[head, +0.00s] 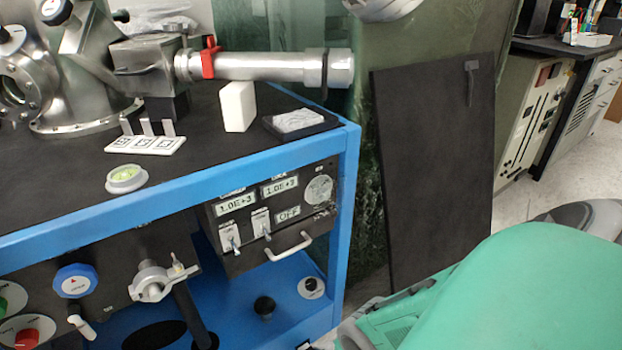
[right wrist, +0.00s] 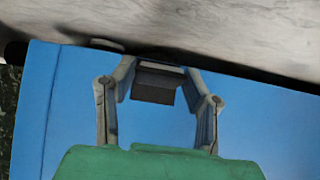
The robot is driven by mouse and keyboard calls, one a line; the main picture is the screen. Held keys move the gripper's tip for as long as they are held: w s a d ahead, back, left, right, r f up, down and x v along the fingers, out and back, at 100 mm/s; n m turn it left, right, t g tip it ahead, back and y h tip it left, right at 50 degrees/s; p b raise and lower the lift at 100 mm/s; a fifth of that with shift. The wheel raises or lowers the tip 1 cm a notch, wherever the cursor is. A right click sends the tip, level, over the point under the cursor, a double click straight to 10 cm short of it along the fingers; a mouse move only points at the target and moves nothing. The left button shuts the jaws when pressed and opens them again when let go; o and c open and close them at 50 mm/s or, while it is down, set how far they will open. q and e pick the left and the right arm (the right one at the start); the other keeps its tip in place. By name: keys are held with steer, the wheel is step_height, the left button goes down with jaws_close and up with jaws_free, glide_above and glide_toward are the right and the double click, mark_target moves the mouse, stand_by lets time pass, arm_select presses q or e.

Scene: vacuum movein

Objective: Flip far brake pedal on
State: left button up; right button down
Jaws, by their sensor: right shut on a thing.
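In the head view my green right arm reaches down at the lower right, beside the blue cart (head: 347,190). The fingertips and the pedal cannot be made out there. My left gripper is in neither view.
The cart carries a steel vacuum chamber (head: 85,100) with a tube (head: 265,67) and an instrument panel (head: 275,212). A black board (head: 430,170) leans behind the cart. Pale floor (head: 535,180) is clear at the right.

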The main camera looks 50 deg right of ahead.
steer(key=shift+s+a, duration=0.1)
stand_by(0.5)
steer(key=c, duration=0.9)
jaws_free()
steer(key=shift+r, duration=0.15)
steer(key=shift+v, duration=5.9)
